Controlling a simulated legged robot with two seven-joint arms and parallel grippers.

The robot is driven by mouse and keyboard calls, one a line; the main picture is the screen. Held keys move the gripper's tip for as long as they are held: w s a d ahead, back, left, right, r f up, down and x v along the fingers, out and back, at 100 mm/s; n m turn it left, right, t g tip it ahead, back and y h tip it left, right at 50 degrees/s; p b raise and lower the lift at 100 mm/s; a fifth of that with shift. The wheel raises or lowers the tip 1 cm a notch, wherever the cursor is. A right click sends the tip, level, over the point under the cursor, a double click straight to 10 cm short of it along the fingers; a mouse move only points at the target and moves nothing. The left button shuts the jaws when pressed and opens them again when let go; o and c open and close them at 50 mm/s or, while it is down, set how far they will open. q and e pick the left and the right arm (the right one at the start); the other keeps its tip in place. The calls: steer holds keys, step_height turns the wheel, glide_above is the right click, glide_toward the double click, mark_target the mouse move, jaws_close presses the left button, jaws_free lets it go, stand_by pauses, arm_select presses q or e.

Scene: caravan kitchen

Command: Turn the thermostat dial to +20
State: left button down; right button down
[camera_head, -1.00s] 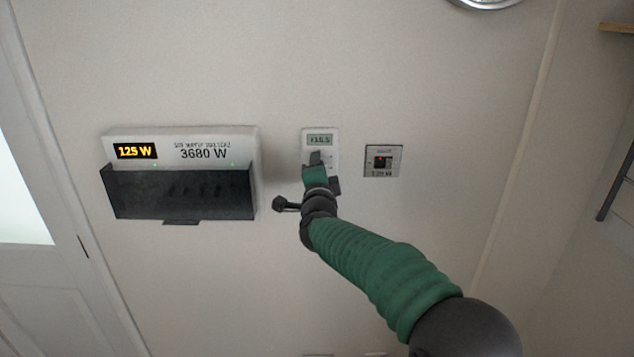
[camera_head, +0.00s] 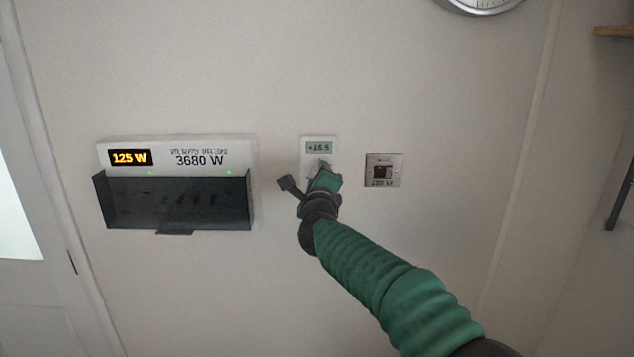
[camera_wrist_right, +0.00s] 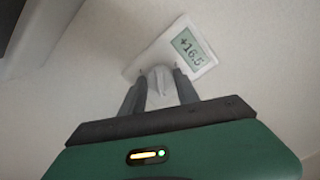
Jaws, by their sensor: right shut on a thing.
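The thermostat (camera_head: 306,150) is a small white unit on the wall, with a grey-green display reading +16.5. The display also shows, tilted, in the right wrist view (camera_wrist_right: 188,47). My right gripper (camera_head: 324,166) is at the thermostat's lower part, turned to the right. In the right wrist view its two dark fingers (camera_wrist_right: 159,73) are shut on the pale dial (camera_wrist_right: 159,88), one on each side. The gripper hides most of the dial in the head view. My left gripper is not in view.
A power supply box (camera_head: 245,152) showing 125 W and 3680 W is on the wall to the left, with a dark tray (camera_head: 180,205) below it. A square metal switch plate (camera_head: 398,172) is close on the right. The wall above is clear up to a round clock.

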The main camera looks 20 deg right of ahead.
steer(key=shift+f, duration=0.35)
steer(key=c, duration=1.1)
jaws_free()
steer(key=shift+o, duration=1)
steer(key=shift+w+r, duration=0.1)
steer(key=shift+w, duration=0.05)
steer(key=b+v, duration=0.3)
steer(key=v, duration=1.4)
